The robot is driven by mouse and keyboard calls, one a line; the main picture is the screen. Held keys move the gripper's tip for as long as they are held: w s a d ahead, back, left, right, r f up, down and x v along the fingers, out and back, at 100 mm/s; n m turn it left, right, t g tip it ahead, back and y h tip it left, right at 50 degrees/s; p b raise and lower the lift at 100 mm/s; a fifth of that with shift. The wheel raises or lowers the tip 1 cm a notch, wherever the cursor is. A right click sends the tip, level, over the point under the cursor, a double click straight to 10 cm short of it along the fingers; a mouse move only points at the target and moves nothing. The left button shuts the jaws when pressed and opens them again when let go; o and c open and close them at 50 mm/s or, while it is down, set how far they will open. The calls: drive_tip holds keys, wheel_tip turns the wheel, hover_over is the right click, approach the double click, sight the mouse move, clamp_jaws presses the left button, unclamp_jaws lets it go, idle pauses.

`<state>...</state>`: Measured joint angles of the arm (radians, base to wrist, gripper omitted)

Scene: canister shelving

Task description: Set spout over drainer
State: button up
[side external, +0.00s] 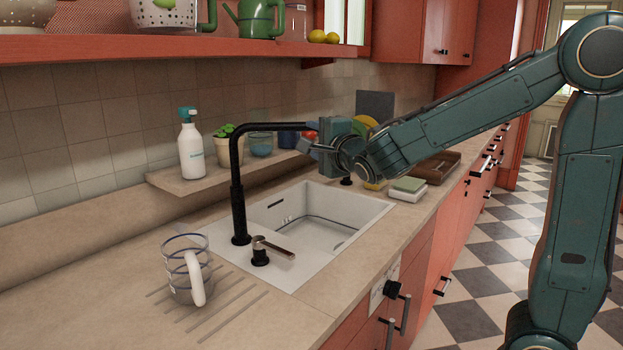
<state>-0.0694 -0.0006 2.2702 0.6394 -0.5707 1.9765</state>
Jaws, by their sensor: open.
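The black spout (270,127) rises from a post behind the sink's near left corner and its arm reaches right, over the back of the white sink basin (350,207). The drainer (235,307) is a set of grooves cut in the counter left of the basin. A clear mug with blue bands and a white handle (197,282) stands on or beside the grooves. My gripper (307,143) is open at the far right end of the spout. Its fingers are small here, and I cannot tell whether they touch the spout.
A lever handle (273,248) stands in front of the spout's post. Behind are a soap bottle (191,145), a potted plant (222,140) and a blue glass (261,142) on a ledge. Sponges (408,187) lie right of the basin. A red shelf (180,48) hangs above.

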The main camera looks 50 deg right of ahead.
sight(291, 128)
drive_tip(key=shift+w, duration=0.1)
drive_tip(key=shift+w+a+m+g+h, duration=0.25)
drive_tip(key=shift+w+m+g+h, duration=0.35)
drive_tip(key=shift+w+m+h, duration=0.25)
drive_tip(key=shift+w+a+m+g+h, duration=0.25)
drive_tip(key=shift+w+m+g+h, duration=0.35)
drive_tip(key=shift+h, duration=0.35)
drive_tip(key=shift+w, duration=0.1)
drive_tip(key=x, duration=1.3)
drive_tip(key=shift+w+d, duration=0.2)
drive_tip(key=shift+d, duration=0.1)
clamp_jaws()
